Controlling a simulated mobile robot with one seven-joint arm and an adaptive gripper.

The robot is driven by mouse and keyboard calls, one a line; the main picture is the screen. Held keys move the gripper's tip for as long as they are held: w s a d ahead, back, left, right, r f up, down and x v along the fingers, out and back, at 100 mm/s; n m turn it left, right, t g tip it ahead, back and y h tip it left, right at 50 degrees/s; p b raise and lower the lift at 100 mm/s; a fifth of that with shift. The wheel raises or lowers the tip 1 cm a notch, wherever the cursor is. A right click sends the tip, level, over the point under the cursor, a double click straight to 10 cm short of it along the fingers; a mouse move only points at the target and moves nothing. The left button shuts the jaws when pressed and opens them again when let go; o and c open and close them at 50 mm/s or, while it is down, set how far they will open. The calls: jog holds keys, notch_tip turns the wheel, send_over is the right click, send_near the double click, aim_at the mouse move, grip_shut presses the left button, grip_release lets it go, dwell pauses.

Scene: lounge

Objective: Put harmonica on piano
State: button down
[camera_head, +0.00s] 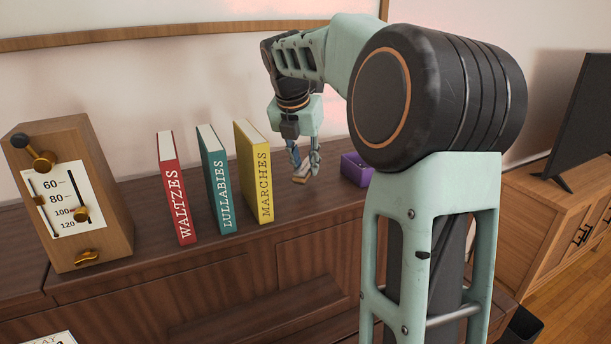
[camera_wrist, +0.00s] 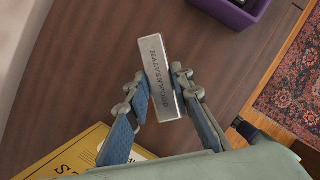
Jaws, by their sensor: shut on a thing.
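The harmonica (camera_wrist: 160,77) is a slim silver bar with "MALVENWOOD" lettered on its top. My gripper (camera_wrist: 160,92) is shut on it, with one finger against each long side. In the head view the harmonica (camera_head: 300,177) shows small and partly hidden between the fingertips of my gripper (camera_head: 304,168). The piano (camera_head: 120,282) is the dark brown wooden piece whose top lies beneath the gripper. The harmonica is over the piano top, very low; I cannot tell whether it touches.
A yellow book (camera_head: 254,172), a teal book (camera_head: 219,180) and a red book (camera_head: 175,188) stand upright left of the gripper. A wooden metronome (camera_head: 108,190) is farther left. A purple box (camera_head: 355,172) sits just right. The top between yellow book and box is mostly clear.

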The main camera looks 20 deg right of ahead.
aim_at(304, 168)
jog(key=shift+f, duration=1.65)
jog(key=shift+f, duration=0.15)
jog(key=c, duration=1.7)
grip_release()
jog(key=shift+a+r, duration=0.1)
jog(key=shift+r, duration=0.45)
jog(key=v, duration=1.1)
jog(key=shift+s+r, duration=0.1)
jog(key=shift+r, duration=0.05)
